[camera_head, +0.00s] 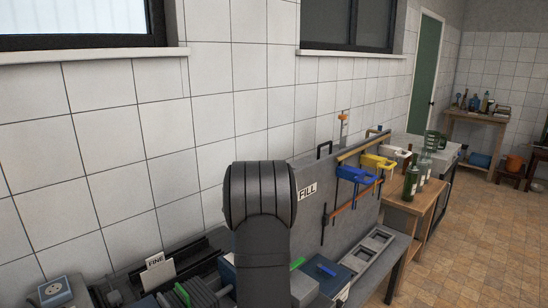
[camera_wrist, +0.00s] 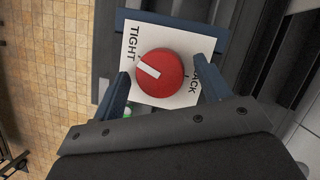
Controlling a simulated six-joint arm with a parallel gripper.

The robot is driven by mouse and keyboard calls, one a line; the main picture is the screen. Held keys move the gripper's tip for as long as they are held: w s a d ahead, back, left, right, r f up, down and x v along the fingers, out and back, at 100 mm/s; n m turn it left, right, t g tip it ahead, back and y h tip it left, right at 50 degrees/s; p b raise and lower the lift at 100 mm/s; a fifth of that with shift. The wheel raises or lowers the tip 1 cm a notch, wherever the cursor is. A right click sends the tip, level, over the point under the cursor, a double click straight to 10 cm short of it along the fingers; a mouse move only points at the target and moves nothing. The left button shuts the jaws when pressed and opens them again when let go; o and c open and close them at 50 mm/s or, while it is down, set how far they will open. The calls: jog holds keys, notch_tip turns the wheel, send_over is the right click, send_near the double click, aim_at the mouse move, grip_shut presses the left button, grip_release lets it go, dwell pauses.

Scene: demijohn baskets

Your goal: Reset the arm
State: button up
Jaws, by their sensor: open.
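My gripper (camera_wrist: 164,80) shows in the wrist view with its two dark blue fingers apart, one on each side of a red round knob (camera_wrist: 170,75). I see a gap between each finger and the knob; the depth between them I cannot tell. The knob has a white pointer and sits on a white plate (camera_wrist: 138,40) lettered "TIGHT" on the left and a partly hidden word ending in "ACK" on the right. In the head view my dark arm stands in the middle foreground and my gripper is hidden.
A grey panel with a "FILL" sign (camera_head: 307,191) stands along the tiled wall. Blue (camera_head: 355,175) and yellow (camera_head: 375,162) holders hang on it. Green bottles (camera_head: 411,182) stand on a wooden table (camera_head: 428,200) to the right. A "FINE" card (camera_head: 160,270) stands at lower left. The tiled floor (camera_head: 470,240) is open at right.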

jog(key=v, duration=1.2)
jog(key=x, duration=1.2)
jog(key=n+h, duration=0.1)
jog(key=n, duration=0.1)
jog(key=n+h, duration=0.1)
jog(key=n, duration=0.2)
jog(key=shift+a, duration=0.2)
jog(key=n+h, duration=0.1)
jog(key=n, duration=0.2)
jog(key=n+h, duration=0.1)
jog(key=n, duration=0.2)
jog(key=shift+a+t, duration=0.1)
jog(key=shift+t, duration=0.2)
jog(key=n+t+h, duration=0.1)
jog(key=n, duration=0.4)
jog(key=shift+s+a+n+t+h, duration=0.1)
jog(key=shift+s+n+t+h, duration=0.05)
jog(key=shift+n+t+h, duration=0.25)
jog(key=n+t, duration=0.1)
jog(key=n, duration=0.1)
jog(key=n+t, duration=0.1)
jog(key=n, duration=0.2)
jog(key=shift+s, duration=0.15)
